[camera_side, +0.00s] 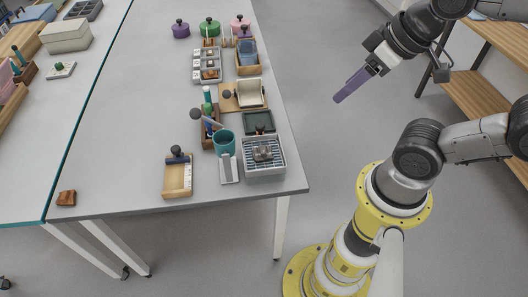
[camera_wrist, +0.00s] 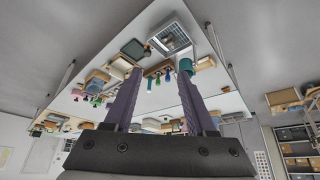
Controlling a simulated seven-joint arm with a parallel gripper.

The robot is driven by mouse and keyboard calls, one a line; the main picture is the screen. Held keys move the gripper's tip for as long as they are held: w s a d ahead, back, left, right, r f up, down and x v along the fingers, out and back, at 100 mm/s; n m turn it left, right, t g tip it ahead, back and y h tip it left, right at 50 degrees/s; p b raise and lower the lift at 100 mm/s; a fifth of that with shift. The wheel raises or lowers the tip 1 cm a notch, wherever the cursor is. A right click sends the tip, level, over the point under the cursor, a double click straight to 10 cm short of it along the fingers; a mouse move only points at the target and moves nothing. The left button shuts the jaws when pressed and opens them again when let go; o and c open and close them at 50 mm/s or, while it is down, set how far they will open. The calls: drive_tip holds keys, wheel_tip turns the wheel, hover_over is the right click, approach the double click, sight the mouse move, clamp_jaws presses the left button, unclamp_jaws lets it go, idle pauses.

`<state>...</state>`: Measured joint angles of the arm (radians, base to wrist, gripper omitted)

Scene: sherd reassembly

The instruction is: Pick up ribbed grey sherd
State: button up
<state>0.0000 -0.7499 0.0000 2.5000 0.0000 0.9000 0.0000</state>
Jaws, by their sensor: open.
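My gripper (camera_side: 350,86) is in the air right of the table, well away from everything on it. Its purple fingers also show in the wrist view (camera_wrist: 157,75), spread apart with nothing between them. I cannot make out the ribbed grey sherd for certain. A small grey-brown lump (camera_side: 263,152) sits on the slatted rack of a pale grey tray (camera_side: 265,175) at the table's near right corner; it is too small to tell its ribbing. The tray also shows in the wrist view (camera_wrist: 170,40).
Beside the tray stand a teal cup (camera_side: 224,144), a pale upright-looking block (camera_side: 228,168) and a wooden tray (camera_side: 177,188). A brown piece (camera_side: 67,198) lies at the near left. Several boxes and lidded pots line the right side. The table's middle (camera_side: 140,100) is clear.

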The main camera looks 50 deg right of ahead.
drive_tip(key=o, duration=0.6)
